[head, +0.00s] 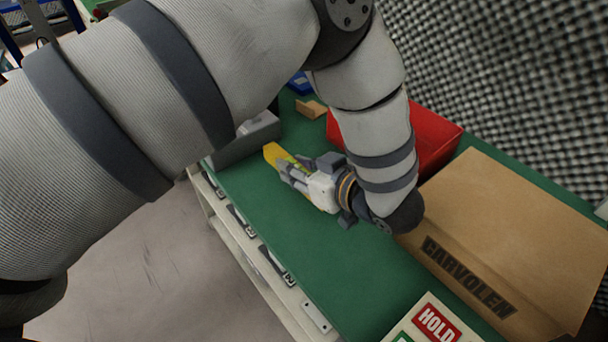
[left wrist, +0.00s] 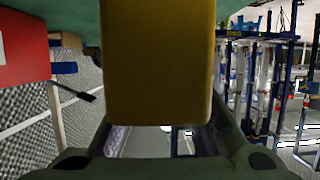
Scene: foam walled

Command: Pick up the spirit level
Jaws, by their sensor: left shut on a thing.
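The spirit level (head: 273,153) is yellow and shows at the far end of my left gripper in the head view. My left gripper (head: 291,169) is shut on it, above the green bench top. Part of the level is hidden behind the fingers. In the left wrist view the level (left wrist: 158,60) is a broad yellow-brown block filling the upper middle, between the two dark fingers (left wrist: 165,135). I cannot tell from these frames whether it touches the bench. My right gripper is in neither view.
The green bench (head: 262,208) is clear in front of the gripper. A cardboard box (head: 520,225) marked CARVOLEN and a red bin (head: 432,132) stand to the right. A grey box (head: 247,138) is behind left. A HOLD sign (head: 437,322) lies at the near edge. A foam wall (head: 500,70) bounds the back.

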